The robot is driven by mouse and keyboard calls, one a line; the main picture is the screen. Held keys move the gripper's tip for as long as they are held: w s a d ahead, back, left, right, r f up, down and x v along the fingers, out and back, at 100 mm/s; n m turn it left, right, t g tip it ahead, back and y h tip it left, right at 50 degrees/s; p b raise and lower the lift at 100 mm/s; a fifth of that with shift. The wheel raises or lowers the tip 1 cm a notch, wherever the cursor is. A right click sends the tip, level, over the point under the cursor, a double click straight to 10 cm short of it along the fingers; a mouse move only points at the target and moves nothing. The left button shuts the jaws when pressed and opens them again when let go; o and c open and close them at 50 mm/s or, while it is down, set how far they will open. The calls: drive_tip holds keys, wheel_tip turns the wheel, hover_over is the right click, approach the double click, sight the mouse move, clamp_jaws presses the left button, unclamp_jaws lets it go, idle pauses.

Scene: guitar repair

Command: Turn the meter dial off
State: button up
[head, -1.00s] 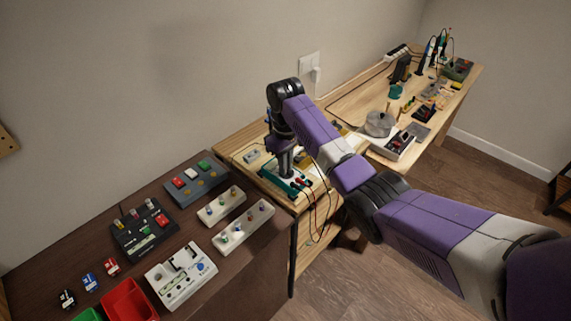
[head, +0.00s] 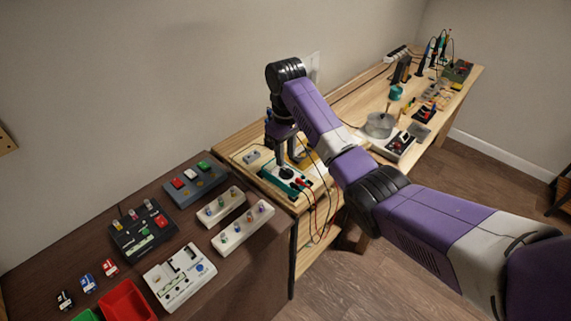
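The meter (head: 272,181) is a teal-cased device lying on the light wooden bench, with red and black leads plugged in at its right end. Its round black dial (head: 286,173) faces up; the pointer is too small to read. My gripper (head: 282,158) points down just above the dial, apart from it. Its two fingers look spread, with nothing between them. My arm reaches in from the right and hides part of the bench behind the meter.
Red and black cables (head: 313,210) hang over the bench's front edge beside the meter. The dark table (head: 95,262) at left carries pedals, white boards and a red bin (head: 128,300). A round clear container (head: 379,125) stands farther right.

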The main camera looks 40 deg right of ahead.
sight(285, 170)
drive_tip(key=shift+r, duration=1.55)
drive_tip(key=w+r+m+t+h, duration=0.15)
drive_tip(key=w+r+t, duration=0.25)
drive_tip(key=w+t, duration=0.6)
drive_tip(key=s+a+f+m+t, duration=0.1)
drive_tip(key=s+a+f+t, duration=0.1)
drive_tip(key=a, duration=0.4)
drive_tip(key=s+a+f+t, duration=0.2)
drive_tip(key=s+a+t, duration=0.1)
drive_tip(key=a, duration=0.3)
drive_tip(key=s+a+b, duration=0.1)
drive_tip(key=s+a, duration=0.3)
drive_tip(key=s, duration=1.1)
drive_tip(key=s+a+n+y, duration=0.1)
drive_tip(key=s+a, duration=0.3)
drive_tip(key=s, duration=1.1)
drive_tip(key=s+a+n+b, duration=0.1)
drive_tip(key=s+a, duration=0.4)
drive_tip(key=s, duration=1)
drive_tip(key=shift+s+f+b, duration=0.15)
drive_tip(key=shift+s+b, duration=0.15)
drive_tip(key=shift+s, duration=0.05)
